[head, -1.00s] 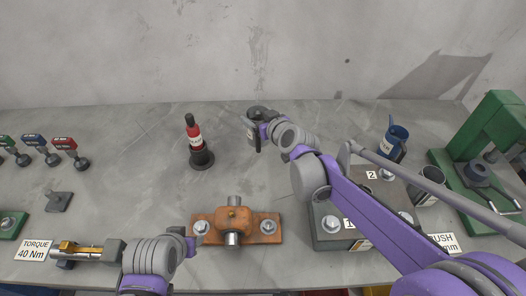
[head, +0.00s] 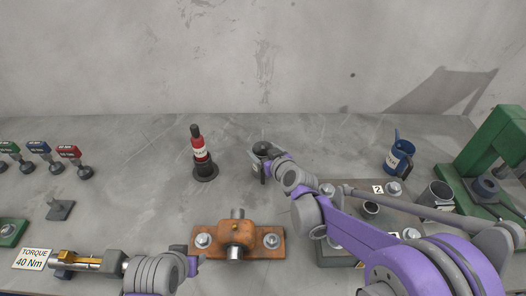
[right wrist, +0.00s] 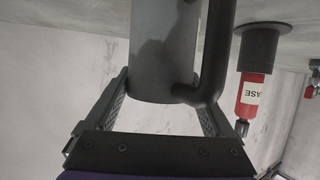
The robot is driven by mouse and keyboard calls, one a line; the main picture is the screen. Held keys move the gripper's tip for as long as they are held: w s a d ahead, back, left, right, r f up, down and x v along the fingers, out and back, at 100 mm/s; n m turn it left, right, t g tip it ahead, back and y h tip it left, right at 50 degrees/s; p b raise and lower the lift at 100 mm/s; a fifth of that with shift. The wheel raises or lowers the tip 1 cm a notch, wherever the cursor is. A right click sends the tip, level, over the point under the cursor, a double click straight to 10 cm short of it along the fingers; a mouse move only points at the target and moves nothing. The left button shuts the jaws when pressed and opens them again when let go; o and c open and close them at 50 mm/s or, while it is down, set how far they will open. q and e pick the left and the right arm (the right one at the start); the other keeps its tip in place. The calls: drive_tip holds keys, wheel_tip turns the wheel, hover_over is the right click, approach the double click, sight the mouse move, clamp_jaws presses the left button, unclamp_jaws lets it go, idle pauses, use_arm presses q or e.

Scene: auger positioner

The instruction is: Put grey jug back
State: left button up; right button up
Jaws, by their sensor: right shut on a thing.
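The grey jug (head: 262,149) is upright over the middle of the bench, to the right of the red grease bottle. My right gripper (head: 268,163) is shut on it. In the right wrist view the jug's grey body (right wrist: 160,45) and dark handle (right wrist: 213,60) are between the fingers of the gripper (right wrist: 164,92). The jug's lower end runs out of that view, so I cannot tell whether it touches the bench. My left gripper (head: 192,262) is low in the head view, beside the rusty orange block; its jaws do not show clearly.
The red grease bottle (head: 200,150) stands left of the jug; it also shows in the wrist view (right wrist: 254,92). The orange block (head: 237,236) lies in front. A blue jug (head: 399,156), a metal cup (head: 436,194) and a green press (head: 495,150) are at right. Bench between bottle and jug is clear.

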drive_tip(key=shift+f, duration=0.15)
drive_tip(key=o, duration=1.6)
drive_tip(key=shift+c, duration=0.2)
drive_tip(key=shift+s+d+r, duration=0.1)
drive_tip(key=shift+s+r, duration=0.05)
drive_tip(key=shift+r, duration=0.15)
drive_tip(key=v, duration=0.7)
